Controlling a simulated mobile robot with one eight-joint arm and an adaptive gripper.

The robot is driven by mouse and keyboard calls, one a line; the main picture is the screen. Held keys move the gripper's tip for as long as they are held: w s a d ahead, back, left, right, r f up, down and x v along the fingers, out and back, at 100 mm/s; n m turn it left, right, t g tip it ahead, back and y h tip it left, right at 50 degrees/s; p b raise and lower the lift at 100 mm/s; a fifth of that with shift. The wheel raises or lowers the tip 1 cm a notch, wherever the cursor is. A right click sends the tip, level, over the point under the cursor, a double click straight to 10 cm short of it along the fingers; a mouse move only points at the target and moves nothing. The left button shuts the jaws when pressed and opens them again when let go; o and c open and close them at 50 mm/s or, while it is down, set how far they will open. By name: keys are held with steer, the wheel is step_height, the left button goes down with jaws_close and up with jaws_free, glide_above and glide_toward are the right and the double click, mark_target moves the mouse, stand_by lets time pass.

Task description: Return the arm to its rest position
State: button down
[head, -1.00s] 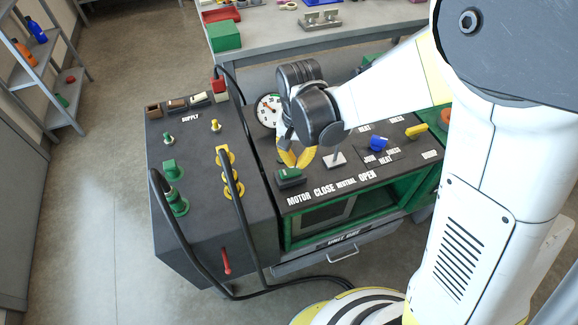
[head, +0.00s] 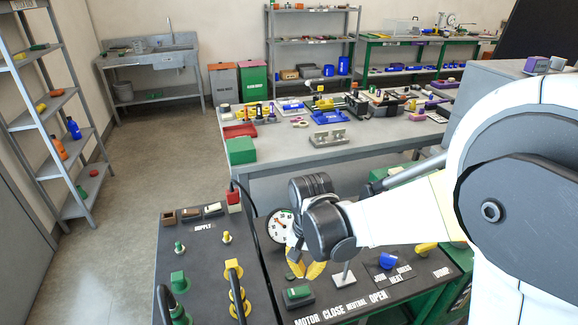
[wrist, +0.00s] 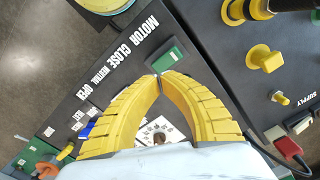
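My gripper (head: 304,271) hangs over the dark control panel (head: 372,297), just behind the green motor switch (head: 298,293) and left of the lever on a pale plate (head: 343,277). In the wrist view its two yellow fingers (wrist: 160,76) curve together with their tips meeting, and nothing shows between them. The tips overlap the edge of the green switch (wrist: 168,59) in that view; I cannot tell if they touch it. My arm is stretched out from the right side of the head view, with the wrist bent down.
A round gauge (head: 281,226) stands close behind my gripper. The supply box (head: 205,255), with yellow and green connectors and black cables, is at left. A grey workbench (head: 350,148) with tools lies behind. A shelf rack (head: 62,140) stands far left, with open floor (head: 150,150) between.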

steer(key=s+d+r+n+t, duration=0.2)
steer(key=s+d+r+t, duration=0.5)
steer(key=s+d+r, duration=0.4)
steer(key=shift+d+r+n, duration=0.4)
steer(key=shift+d+r, duration=0.85)
steer(key=shift+r, duration=0.7)
steer(key=shift+w, duration=0.1)
